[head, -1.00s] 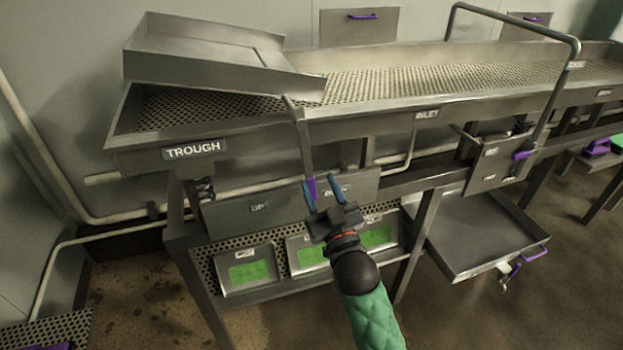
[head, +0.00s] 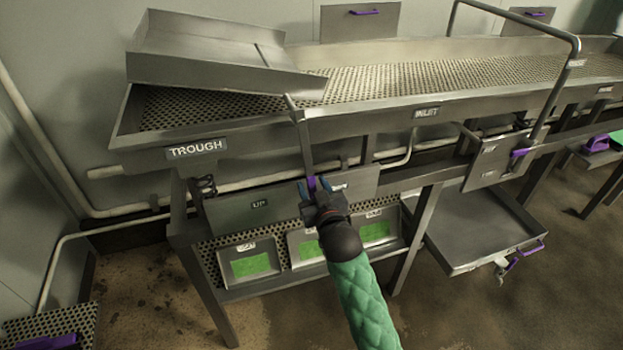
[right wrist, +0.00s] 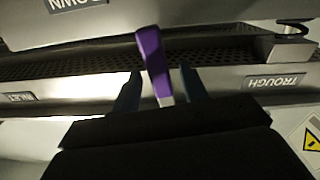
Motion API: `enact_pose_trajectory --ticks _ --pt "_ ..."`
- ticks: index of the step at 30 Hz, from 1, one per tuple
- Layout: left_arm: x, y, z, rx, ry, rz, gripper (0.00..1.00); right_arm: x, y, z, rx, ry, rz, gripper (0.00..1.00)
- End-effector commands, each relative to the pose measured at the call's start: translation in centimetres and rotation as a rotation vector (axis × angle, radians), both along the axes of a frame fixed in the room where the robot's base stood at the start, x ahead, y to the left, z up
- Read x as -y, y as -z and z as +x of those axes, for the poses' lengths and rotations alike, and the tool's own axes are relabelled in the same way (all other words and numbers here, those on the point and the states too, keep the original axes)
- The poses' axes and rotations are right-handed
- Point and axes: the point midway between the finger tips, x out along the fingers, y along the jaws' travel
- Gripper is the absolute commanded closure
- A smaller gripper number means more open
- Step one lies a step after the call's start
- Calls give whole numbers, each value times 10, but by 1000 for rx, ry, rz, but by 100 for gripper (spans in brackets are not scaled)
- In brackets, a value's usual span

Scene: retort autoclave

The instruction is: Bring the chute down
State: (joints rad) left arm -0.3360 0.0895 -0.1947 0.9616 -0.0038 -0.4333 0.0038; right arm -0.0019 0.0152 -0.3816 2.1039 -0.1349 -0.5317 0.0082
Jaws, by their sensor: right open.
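The chute (head: 205,65) is a grey metal tray over the left end of the trough (head: 140,140), with its lip sloping down to the right. A metal lever (head: 306,150) hangs from the trough's front edge and ends in a purple grip (right wrist: 152,58). Behind it is a plate (head: 235,212) marked UP at left; its DOWN mark shows upside down in the right wrist view (right wrist: 75,4). My right gripper (right wrist: 160,88) is open, with its blue fingers on either side of the purple grip. Contact cannot be told. My left gripper is out of view.
A second plate (head: 490,165) with a purple handle hangs at the right, above a low metal tray (head: 480,230). Bins with green fronts (head: 250,265) stand on the shelf below the plate. Pipes run along the wall. Floor in front is clear.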

Motion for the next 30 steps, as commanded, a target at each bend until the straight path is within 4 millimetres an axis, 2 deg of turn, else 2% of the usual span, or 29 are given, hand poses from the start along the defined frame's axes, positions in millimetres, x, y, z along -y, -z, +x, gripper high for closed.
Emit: enact_pose_trajectory --ticks 6,14,17,21,30 --pt "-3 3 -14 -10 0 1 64 -4 0 12 1 0 0 56" --pt "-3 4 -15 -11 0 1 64 -4 0 14 1 0 0 56" --pt "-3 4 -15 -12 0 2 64 -4 0 13 1 0 0 72" --pt "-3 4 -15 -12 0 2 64 -4 0 13 1 0 0 100" --pt "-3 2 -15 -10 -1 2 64 1 -2 15 10 0 -26 100"
